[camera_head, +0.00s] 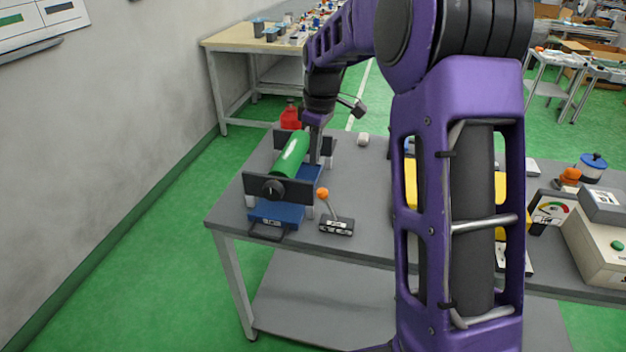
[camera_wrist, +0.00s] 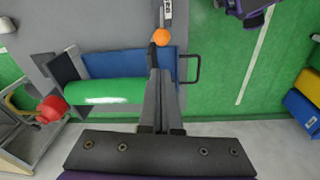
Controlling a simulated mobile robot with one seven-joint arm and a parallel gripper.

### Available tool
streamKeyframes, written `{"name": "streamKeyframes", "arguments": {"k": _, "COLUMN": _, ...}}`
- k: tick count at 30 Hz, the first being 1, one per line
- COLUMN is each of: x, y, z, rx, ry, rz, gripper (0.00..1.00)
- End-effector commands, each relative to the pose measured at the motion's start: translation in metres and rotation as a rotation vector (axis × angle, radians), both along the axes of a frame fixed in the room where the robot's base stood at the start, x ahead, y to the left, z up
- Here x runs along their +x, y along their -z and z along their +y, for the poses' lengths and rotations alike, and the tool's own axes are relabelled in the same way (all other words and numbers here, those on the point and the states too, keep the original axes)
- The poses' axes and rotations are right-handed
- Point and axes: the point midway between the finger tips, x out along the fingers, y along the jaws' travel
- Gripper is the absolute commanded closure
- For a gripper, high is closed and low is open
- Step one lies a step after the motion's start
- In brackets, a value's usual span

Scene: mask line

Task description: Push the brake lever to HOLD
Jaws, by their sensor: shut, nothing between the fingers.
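The brake lever has an orange knob (camera_head: 323,193) on a thin grey rod and a dark base with a white label (camera_head: 336,226), near the table's front edge. The rod leans left in the head view; the label is too small to read. My gripper (camera_head: 316,155) points down, shut and empty, beside the green roller and farther back than the knob. In the wrist view the orange knob (camera_wrist: 160,35) lies just beyond my gripper's fingertips (camera_wrist: 154,52); I cannot tell whether they touch, but the head view shows a gap.
A green roller (camera_head: 290,155) lies between dark end plates on a blue base (camera_head: 276,213), close to my gripper. A red object (camera_head: 290,117) stands behind it. Yellow and grey equipment is partly hidden behind my arm. The grey tabletop (camera_head: 372,205) right of the lever is clear.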

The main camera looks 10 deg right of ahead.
Motion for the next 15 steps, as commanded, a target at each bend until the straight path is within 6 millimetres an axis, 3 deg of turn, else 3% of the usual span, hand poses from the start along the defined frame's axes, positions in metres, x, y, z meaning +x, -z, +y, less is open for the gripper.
{"name": "streamKeyframes", "arguments": {"k": 15, "x": 0.007, "y": 0.080, "z": 0.004, "rx": -0.001, "ry": 0.000, "rz": 0.003, "gripper": 1.00}}
